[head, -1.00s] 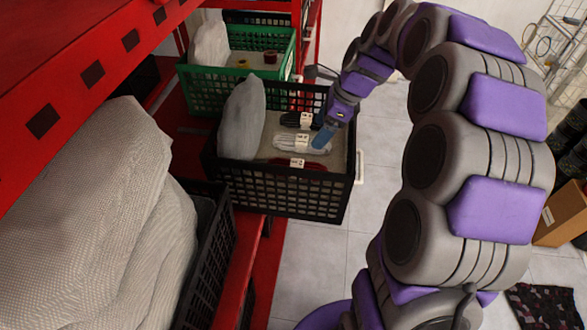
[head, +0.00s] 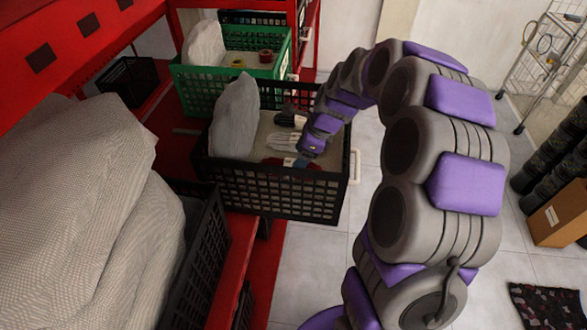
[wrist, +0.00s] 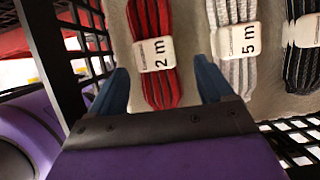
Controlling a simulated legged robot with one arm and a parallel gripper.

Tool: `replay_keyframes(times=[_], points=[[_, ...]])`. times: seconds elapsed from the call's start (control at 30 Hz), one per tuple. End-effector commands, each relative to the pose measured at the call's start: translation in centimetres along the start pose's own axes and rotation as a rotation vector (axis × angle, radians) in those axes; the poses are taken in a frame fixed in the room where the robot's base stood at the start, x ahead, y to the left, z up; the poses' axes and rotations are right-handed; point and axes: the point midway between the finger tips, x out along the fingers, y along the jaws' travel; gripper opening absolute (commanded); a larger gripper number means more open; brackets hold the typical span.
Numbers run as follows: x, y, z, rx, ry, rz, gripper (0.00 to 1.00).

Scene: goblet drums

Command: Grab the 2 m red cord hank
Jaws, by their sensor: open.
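The red cord hank (wrist: 152,19) lies on the crate's pale floor in the wrist view, with a white tag (wrist: 155,53) reading "2 m". My gripper (wrist: 163,83) is open, with one blue finger on each side of the red hank. Whether the fingers touch it I cannot tell. In the head view the red hank (head: 303,164) shows partly beside the end of my arm, near the front wall of the black crate (head: 275,192). My fingers are hidden there.
A white hank (wrist: 224,12) tagged "5 m" lies just right of my right finger, with a black hank (wrist: 301,72) beyond it. The crate's mesh wall stands close on the left. A grey sack (head: 235,115) fills the crate's left side. A green crate (head: 227,86) stands behind.

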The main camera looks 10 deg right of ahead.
Motion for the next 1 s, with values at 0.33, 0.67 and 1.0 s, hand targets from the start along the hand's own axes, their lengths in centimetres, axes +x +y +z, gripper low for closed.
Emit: replay_keyframes(times=[0.33,0.67,1.0], points=[[4.7,0.3,0.3,-0.003,0.005,0.003,0.81],[4.4,0.0,-0.1,-0.002,-0.001,0.004,0.81],[4.7,0.2,0.3,-0.003,0.004,0.001,0.81]])
